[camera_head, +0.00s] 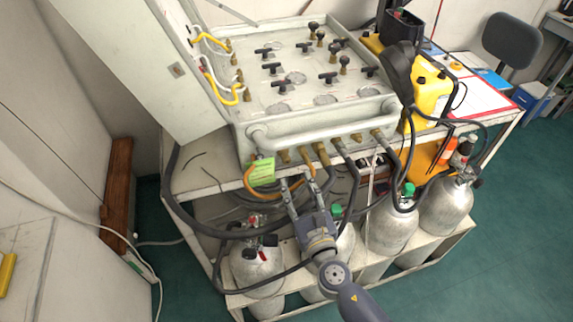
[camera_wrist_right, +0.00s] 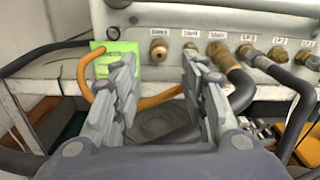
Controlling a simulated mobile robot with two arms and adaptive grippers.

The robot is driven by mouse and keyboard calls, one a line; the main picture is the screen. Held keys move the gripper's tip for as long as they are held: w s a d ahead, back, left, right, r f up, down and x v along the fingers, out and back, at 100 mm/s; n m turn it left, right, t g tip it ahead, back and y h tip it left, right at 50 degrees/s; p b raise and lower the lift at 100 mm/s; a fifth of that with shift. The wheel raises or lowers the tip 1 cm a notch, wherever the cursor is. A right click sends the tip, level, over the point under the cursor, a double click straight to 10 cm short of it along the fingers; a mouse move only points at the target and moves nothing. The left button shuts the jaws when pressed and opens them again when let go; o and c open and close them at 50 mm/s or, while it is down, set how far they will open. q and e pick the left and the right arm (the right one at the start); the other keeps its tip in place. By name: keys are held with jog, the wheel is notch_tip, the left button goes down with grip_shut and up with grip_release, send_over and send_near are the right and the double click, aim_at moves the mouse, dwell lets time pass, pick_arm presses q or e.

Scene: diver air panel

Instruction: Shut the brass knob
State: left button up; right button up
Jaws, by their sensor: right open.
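A short brass knob (camera_wrist_right: 158,50) with no hose on it sticks out of the panel's front face, under a small label too blurred to read surely. It also shows in the head view (camera_head: 284,156), below the panel's front rail. My right gripper (camera_head: 297,184) is open and empty, in front of and a little below the knob. In the right wrist view, the knob appears between the spread fingertips (camera_wrist_right: 158,64), apart from both. Whether the knob is open or shut cannot be told. My left gripper is not in view.
Beside the knob, several brass fittings (camera_wrist_right: 218,52) carry dark hoses. An orange hose (camera_wrist_right: 160,97) loops behind the fingers. A green tag (camera_head: 262,172) hangs left of the knob. Silver cylinders (camera_head: 258,268) stand below, near my right arm. The panel (camera_head: 250,112) has black knobs on top.

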aim_at(287, 162)
jog(key=x, duration=0.7)
jog(key=shift+w+a+f, duration=0.1)
jog(key=shift+w+a, duration=0.05)
jog(key=shift+w, duration=0.05)
jog(key=shift+c, duration=0.5)
grip_shut()
